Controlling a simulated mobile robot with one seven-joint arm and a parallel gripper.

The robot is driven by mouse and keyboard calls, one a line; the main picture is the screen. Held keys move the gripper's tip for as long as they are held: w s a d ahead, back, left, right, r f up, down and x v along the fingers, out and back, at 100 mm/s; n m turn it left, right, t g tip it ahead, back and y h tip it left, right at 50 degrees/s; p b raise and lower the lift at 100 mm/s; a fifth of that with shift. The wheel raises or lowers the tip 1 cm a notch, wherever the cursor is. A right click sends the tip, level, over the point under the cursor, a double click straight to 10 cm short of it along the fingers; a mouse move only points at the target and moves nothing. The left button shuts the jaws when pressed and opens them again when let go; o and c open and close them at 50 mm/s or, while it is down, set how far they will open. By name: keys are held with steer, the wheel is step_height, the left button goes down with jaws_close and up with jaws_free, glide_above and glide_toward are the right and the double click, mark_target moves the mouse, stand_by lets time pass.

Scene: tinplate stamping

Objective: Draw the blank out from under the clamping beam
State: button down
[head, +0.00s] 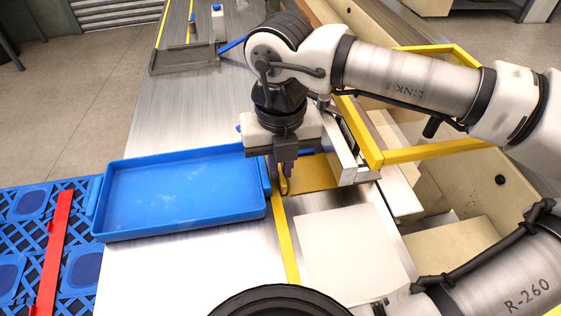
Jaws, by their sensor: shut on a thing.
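The blank (318,176) looks like a flat gold-coloured sheet. Its right side lies at the metal clamping beam (345,150), where its edge is hidden. My gripper (284,178) points down at the left edge of the blank and is shut on it. The fingers and the wrist cover part of that edge and the far part of the sheet. I cannot tell how much of the blank is under the beam.
An empty blue tray (110,222) stands just left of my gripper, close to it. A pale square plate (352,252) lies nearer on the bench. A yellow guard frame (425,152) stands right of the beam. The bench beyond the tray is clear up to a grey low tray (183,62).

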mark_target(298, 238)
steer(key=shift+d, duration=0.2)
stand_by(0.5)
steer(key=shift+s, duration=0.15)
steer(key=shift+s+d+b, duration=0.2)
steer(key=shift+s+d, duration=0.1)
steer(key=shift+s, duration=1.05)
steer(key=shift+s+d+b, duration=0.2)
steer(key=shift+s+d, duration=0.05)
steer(key=shift+s, duration=1.1)
steer(key=shift+s+d+b, duration=0.2)
steer(key=shift+s+d, duration=0.1)
steer(key=shift+s, duration=1.05)
steer(key=shift+s+f+b, duration=0.2)
steer(key=shift+b, duration=0.3)
steer(key=shift+s+d+b, duration=0.15)
steer(key=shift+s+b, duration=0.4)
steer(key=shift+b, duration=0.05)
steer(key=shift+s+d+b, duration=0.15)
steer(key=shift+s+b, duration=0.35)
steer(key=shift+b, duration=0.1)
steer(key=shift+s+d+r+b, duration=0.1)
steer(key=shift+s+d+b, duration=0.1)
steer(key=shift+s+b, duration=0.6)
steer(key=shift+s+d+r+b, duration=0.15)
steer(key=shift+s+b, duration=0.2)
steer(key=shift+s, duration=0.85)
steer(key=shift+s+d+f+b, duration=0.1)
steer(key=shift+s+d+b, duration=0.1)
steer(key=shift+s+b, duration=0.6)
steer(key=shift+s, duration=0.55)
